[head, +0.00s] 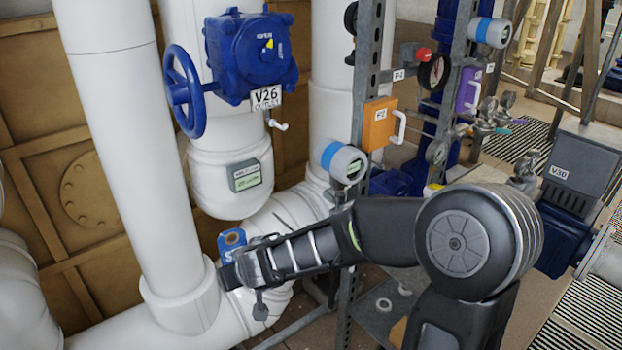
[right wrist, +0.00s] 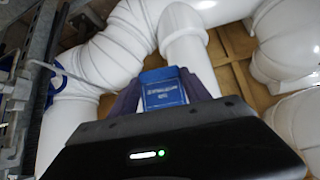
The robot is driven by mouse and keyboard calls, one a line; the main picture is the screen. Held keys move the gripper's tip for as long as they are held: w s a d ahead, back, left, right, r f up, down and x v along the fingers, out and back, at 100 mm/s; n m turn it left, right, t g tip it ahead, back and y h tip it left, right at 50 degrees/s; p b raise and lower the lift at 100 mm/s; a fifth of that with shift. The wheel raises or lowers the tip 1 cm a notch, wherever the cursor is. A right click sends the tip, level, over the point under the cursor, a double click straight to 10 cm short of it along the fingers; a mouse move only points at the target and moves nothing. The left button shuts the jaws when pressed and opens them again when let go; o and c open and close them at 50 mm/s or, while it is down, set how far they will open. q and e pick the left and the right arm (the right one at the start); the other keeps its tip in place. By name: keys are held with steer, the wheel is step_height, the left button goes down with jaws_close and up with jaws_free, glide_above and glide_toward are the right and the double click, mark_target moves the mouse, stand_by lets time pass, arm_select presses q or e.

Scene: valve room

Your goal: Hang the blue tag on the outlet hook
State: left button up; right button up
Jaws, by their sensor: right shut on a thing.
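The blue tag (head: 231,238) shows at the end of my right arm in the head view, in front of the lower white pipes. My right gripper (head: 228,262) is shut on it. In the right wrist view the blue tag (right wrist: 165,90) stands up between the two dark fingers, with small pale print on its face. A small white hook (head: 278,125) sticks out below the V26 label on the blue valve (head: 250,55). The tag is below and left of this hook, well apart from it. My left gripper is not in view.
A blue handwheel (head: 184,92) juts out left of the valve. A thick white pipe (head: 125,150) stands at the left. A metal rack with an orange box (head: 379,124) and gauges stands right of the hook. Space in front of the V26 pipe looks open.

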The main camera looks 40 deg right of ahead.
steer(key=s+d+r+m+g+h+p, duration=0.1)
steer(key=s+d+r+m+h+p, duration=0.15)
steer(key=d+r, duration=0.85)
steer(key=s+d+r+y, duration=0.1)
steer(key=d+r, duration=0.1)
steer(key=r, duration=0.2)
steer(key=s+d+r+g+y+p, duration=0.1)
steer(key=s+d+r, duration=0.1)
steer(key=r, duration=0.3)
steer(key=shift+d+r+n, duration=0.25)
steer(key=shift+d+n, duration=0.1)
steer(key=shift+n, duration=0.1)
steer(key=w+f+p, duration=0.1)
steer(key=w+p, duration=0.1)
steer(key=w, duration=0.7)
steer(key=shift+f+p, duration=0.3)
steer(key=shift+f, duration=0.1)
steer(key=shift+d, duration=0.1)
